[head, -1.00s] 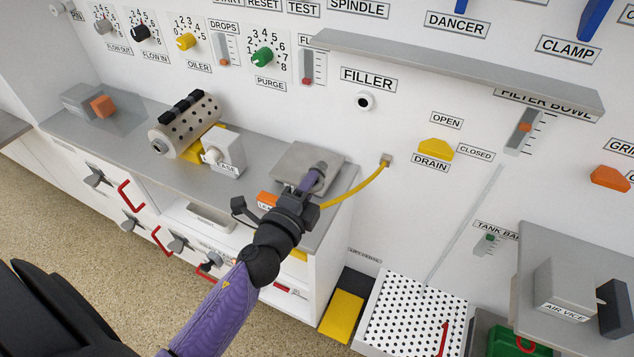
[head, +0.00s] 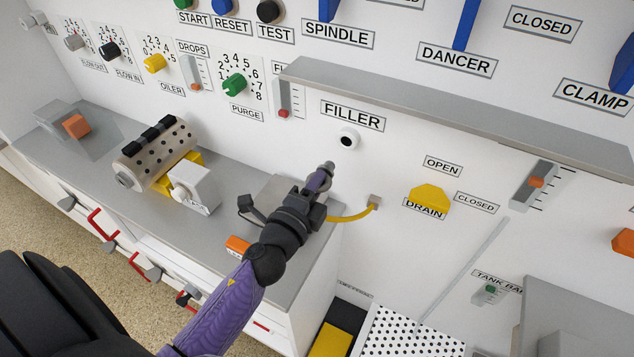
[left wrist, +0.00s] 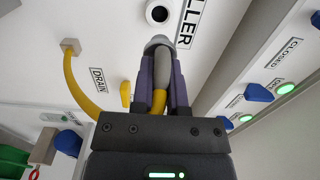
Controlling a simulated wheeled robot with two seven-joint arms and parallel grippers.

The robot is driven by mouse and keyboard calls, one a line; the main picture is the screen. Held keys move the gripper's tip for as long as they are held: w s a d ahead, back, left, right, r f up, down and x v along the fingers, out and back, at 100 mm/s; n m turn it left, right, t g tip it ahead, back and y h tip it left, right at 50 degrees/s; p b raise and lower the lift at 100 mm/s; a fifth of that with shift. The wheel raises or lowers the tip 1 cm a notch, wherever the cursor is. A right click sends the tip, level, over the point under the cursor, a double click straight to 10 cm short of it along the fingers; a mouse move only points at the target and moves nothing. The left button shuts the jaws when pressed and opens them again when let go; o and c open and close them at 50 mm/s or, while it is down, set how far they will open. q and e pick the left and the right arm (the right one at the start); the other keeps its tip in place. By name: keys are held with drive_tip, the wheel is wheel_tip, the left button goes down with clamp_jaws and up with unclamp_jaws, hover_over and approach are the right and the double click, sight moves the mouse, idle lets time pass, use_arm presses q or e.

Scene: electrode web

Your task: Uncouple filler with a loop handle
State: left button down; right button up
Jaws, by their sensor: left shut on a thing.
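The filler (head: 348,139) is a white round port with a dark centre on the wall, under its FILLER label. It also shows at the top of the left wrist view (left wrist: 158,13). My left gripper (head: 318,183) is shut on a grey nozzle (left wrist: 158,44) at the end of a yellow hose (left wrist: 79,88). The nozzle tip (head: 328,167) points up toward the port and is apart from it, below and to its left in the head view. The hose runs to a small wall fitting (head: 374,202). My right gripper is not in view.
A metal shelf (head: 450,103) juts out above the filler. The yellow drain handle (head: 430,199) is to the right. A bench (head: 100,150) with a perforated cylinder (head: 155,152) and a white box (head: 194,186) lies to the left.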

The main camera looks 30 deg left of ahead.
sight(331, 164)
use_arm(q)
drive_tip(key=shift+w+a, duration=0.15)
drive_tip(key=shift+w, duration=2.8)
drive_tip(key=shift+w+a+b, duration=0.1)
drive_tip(key=shift+w+b, duration=0.45)
drive_tip(key=shift+w, duration=0.95)
drive_tip(key=c, duration=0.6)
unclamp_jaws()
drive_tip(key=shift+o, duration=0.2)
drive_tip(key=s, duration=0.6)
drive_tip(key=s+p, duration=0.1)
drive_tip(key=s, duration=0.3)
drive_tip(key=shift+d, duration=0.3)
